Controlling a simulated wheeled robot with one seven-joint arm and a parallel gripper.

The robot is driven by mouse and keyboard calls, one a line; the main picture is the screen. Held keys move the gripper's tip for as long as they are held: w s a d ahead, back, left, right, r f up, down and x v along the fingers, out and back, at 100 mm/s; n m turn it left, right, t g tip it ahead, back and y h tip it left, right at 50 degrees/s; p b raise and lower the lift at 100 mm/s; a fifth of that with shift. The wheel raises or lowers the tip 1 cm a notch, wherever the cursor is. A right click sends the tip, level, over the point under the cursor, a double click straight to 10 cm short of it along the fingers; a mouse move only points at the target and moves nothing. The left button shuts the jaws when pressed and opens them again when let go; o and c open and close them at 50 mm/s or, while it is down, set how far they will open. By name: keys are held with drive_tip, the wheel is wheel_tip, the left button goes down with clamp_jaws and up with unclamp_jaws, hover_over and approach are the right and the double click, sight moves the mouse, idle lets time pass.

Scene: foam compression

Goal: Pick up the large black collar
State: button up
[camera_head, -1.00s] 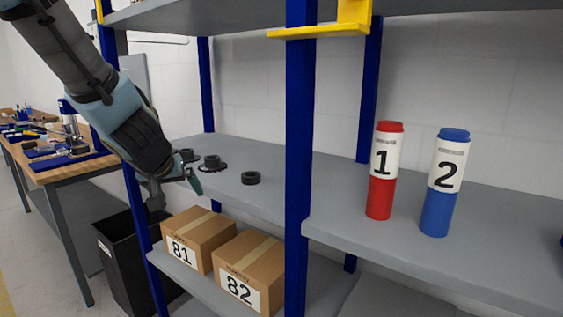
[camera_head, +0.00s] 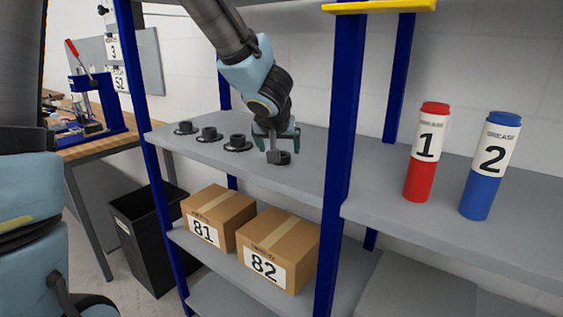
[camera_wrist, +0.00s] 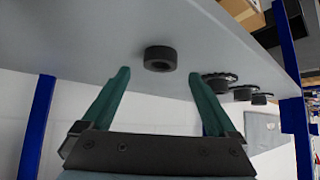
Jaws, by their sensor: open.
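The large black collar (camera_head: 279,158) is a plain thick ring lying flat on the grey shelf, near the blue upright. In the wrist view the collar (camera_wrist: 159,58) sits beyond my fingertips, roughly centred between them. My gripper (camera_head: 276,144) is over the collar in the head view, with its fingers pointing down toward it. In the wrist view my gripper (camera_wrist: 163,77) is open with nothing between its two green fingers. Whether a fingertip touches the collar cannot be told. Part of the collar is hidden behind the gripper in the head view.
Three black flanged parts (camera_head: 208,134) stand in a row left of the collar. Blue uprights (camera_head: 334,170) frame the shelf. Red (camera_head: 427,152) and blue (camera_head: 490,165) grease tubes stand on the right-hand shelf. Boxes 81 (camera_head: 217,213) and 82 (camera_head: 277,247) sit on the shelf below.

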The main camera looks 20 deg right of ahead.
sight(280, 164)
drive_tip(key=b+x, duration=0.1)
drive_tip(key=x, duration=0.4)
drive_tip(key=shift+r, duration=0.1)
drive_tip(key=c, duration=1.5)
